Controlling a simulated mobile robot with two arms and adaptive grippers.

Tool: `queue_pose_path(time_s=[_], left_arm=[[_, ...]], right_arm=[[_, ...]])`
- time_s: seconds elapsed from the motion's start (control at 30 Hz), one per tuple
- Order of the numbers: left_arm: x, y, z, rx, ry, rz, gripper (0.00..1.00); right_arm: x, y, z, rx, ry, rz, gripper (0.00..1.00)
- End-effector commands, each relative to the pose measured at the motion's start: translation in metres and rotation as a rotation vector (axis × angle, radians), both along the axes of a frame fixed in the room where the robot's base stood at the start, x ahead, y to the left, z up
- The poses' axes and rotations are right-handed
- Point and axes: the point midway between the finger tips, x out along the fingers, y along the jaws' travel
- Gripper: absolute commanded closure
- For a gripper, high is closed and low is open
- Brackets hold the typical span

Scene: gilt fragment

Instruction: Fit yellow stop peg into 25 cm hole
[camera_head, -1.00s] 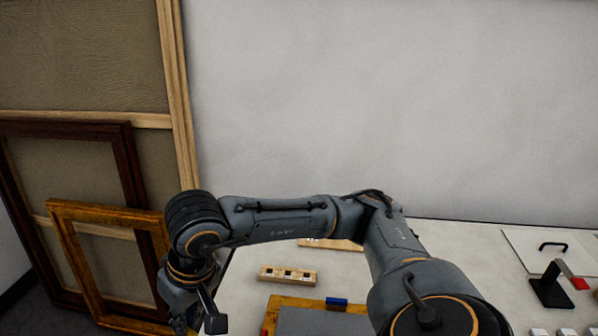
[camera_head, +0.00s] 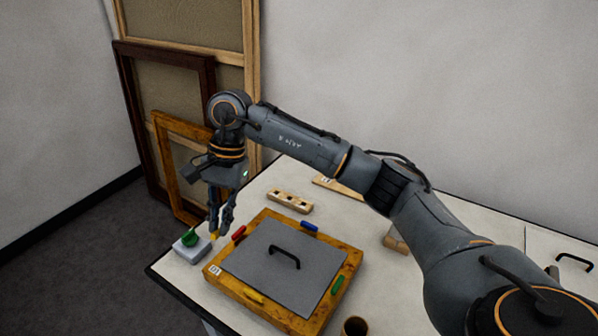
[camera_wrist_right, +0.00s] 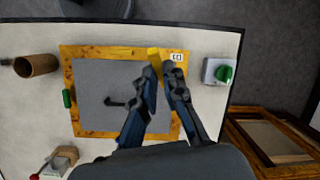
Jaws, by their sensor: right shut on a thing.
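My right gripper (camera_head: 221,228) hangs over the table's left part, between the gilt frame and a grey box with a green knob. It is shut on a small yellow piece (camera_head: 213,236), likely the yellow stop peg, mostly hidden by the fingers. A longer wooden strip (camera_head: 338,187) lies farther back, partly behind my arm. No hole label is readable. My left gripper is out of view.
The gilt frame (camera_head: 212,288) bears a grey panel with a black handle (camera_head: 284,257), plus red, blue, green and yellow pieces on its sides. The grey box (camera_head: 192,252) stands at the table's left edge. A brown cup (camera_head: 354,327) stands in front. Picture frames lean behind.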

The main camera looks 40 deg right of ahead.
Motion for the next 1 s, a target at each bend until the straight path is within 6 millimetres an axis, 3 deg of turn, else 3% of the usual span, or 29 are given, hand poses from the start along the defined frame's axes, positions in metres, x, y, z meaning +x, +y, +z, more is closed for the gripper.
queue_pose_path(time_s=[0.13, 0.37, 0.6, 0.8, 1.0], left_arm=[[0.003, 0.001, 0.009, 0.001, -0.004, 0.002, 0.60], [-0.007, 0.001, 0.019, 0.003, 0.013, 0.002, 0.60], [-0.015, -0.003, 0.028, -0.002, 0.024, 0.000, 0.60], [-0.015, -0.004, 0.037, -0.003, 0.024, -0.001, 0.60], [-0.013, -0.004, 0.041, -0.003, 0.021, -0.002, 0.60]], right_arm=[[0.033, -0.015, 0.006, 0.139, 0.110, -0.292, 1.00], [0.089, -0.066, 0.000, 0.474, 0.192, -0.839, 1.00], [0.127, -0.141, -0.027, 0.794, 0.116, -1.271, 1.00], [0.141, -0.223, -0.070, 1.044, -0.047, -1.576, 1.00], [0.139, -0.271, -0.098, 1.156, -0.168, -1.707, 1.00]])
